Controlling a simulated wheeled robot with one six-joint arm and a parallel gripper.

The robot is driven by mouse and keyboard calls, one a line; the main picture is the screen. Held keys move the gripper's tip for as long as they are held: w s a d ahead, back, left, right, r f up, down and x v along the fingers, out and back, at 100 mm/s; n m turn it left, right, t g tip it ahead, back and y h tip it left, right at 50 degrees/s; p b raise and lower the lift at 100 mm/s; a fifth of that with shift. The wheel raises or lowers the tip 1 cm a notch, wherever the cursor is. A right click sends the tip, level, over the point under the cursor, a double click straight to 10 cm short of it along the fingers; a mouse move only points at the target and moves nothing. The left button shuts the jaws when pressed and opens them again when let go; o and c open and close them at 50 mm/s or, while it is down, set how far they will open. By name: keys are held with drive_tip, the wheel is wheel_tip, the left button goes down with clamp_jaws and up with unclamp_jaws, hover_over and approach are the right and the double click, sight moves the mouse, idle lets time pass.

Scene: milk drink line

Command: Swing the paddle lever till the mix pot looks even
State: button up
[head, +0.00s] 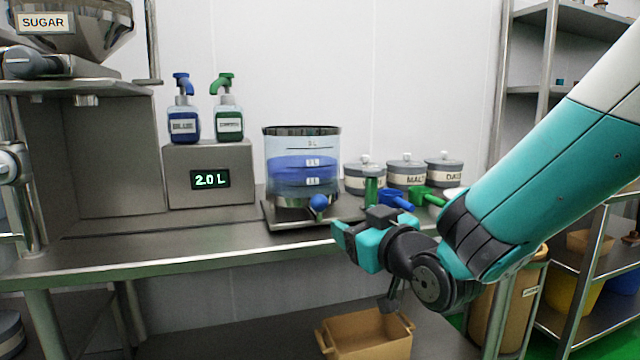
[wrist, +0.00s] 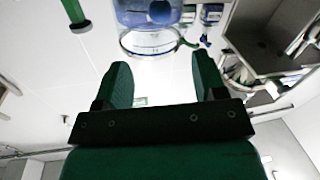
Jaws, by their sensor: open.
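The mix pot (head: 303,165) is a clear cylinder on a metal stand on the counter. Its contents show a bright blue band above a paler, greyer layer. A blue ball knob (head: 318,202) sits at its lower front. A green upright grip (head: 372,190) stands just right of the pot and may be the paddle lever's handle; its lower end is hidden. My gripper (head: 352,238) is open and empty, in front of and below this grip, apart from it. In the wrist view, upside down, the pot (wrist: 150,42) lies beyond my open fingers (wrist: 162,68), with the green grip (wrist: 73,14) to the left.
Lidded canisters (head: 405,172) and blue and green scoops (head: 396,198) stand right of the pot. A scale box reading 2.0 L (head: 212,178) carries two pump bottles (head: 184,122) on the left. A cardboard box (head: 368,335) sits below. The counter's left front is clear.

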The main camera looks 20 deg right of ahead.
sight(323, 205)
drive_tip(key=w+a, duration=0.1)
drive_tip(key=w, duration=0.8)
drive_tip(key=w+a, duration=0.1)
drive_tip(key=w, duration=0.3)
drive_tip(key=shift+w+a, duration=0.3)
drive_tip(key=shift+w, duration=0.1)
clamp_jaws()
